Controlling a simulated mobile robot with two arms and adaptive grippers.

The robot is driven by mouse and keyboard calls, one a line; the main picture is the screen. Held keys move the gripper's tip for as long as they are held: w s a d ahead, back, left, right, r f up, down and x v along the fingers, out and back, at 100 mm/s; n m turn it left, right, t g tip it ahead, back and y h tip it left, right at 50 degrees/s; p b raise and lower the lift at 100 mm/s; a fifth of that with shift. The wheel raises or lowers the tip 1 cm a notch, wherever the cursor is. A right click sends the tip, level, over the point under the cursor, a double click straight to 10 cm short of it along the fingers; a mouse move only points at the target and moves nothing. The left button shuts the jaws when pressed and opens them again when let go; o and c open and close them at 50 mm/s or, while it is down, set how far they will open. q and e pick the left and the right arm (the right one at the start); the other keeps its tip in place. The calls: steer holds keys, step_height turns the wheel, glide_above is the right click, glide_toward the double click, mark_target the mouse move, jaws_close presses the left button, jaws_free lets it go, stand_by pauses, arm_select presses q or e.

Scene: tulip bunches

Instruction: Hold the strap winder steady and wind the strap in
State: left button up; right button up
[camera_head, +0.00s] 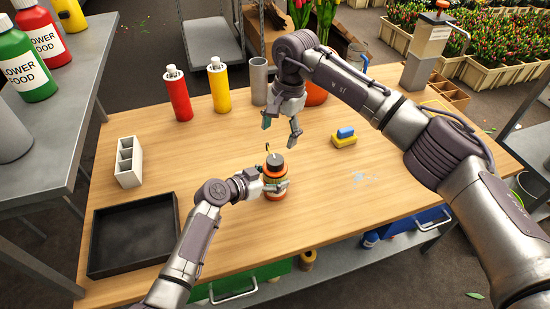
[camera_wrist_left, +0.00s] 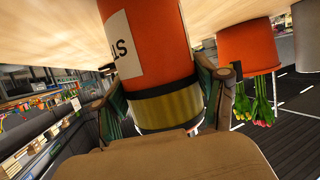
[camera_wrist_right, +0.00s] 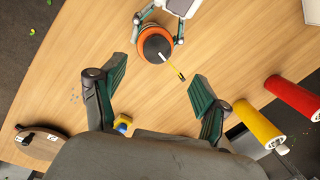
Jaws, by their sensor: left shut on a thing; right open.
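The strap winder (camera_head: 275,179) stands upright on the wooden table, orange with a dark top and a small crank. It also shows from above in the right wrist view (camera_wrist_right: 156,46), where the crank handle (camera_wrist_right: 176,70) sticks out to one side. My left gripper (camera_head: 272,186) is shut around the winder's body; in the left wrist view its fingers (camera_wrist_left: 165,105) press on a yellowish band below the orange part. My right gripper (camera_head: 281,130) is open and empty, above and behind the winder. In the right wrist view its open fingers (camera_wrist_right: 155,95) are apart from the crank.
A red bottle (camera_head: 177,95), a yellow bottle (camera_head: 219,87) and a grey cylinder (camera_head: 259,82) stand at the back. A yellow and blue sponge (camera_head: 344,137) lies right of the winder. A black tray (camera_head: 93,240) and white divided holder (camera_head: 128,162) are at left.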

mark_target(275, 159)
steer(key=f+n, duration=0.2)
steer(key=f, duration=0.1)
steer(key=f+n+h, duration=0.1)
steer(key=f+n, duration=0.2)
steer(key=f, duration=0.1)
steer(key=a+f+n, duration=0.1)
steer(key=f+n, duration=0.2)
steer(key=shift+w+f+h, duration=0.15)
steer(key=shift+w+h, duration=0.05)
steer(key=shift+h, duration=0.1)
steer(key=c, duration=1.2)
steer(key=shift+o, duration=0.2)
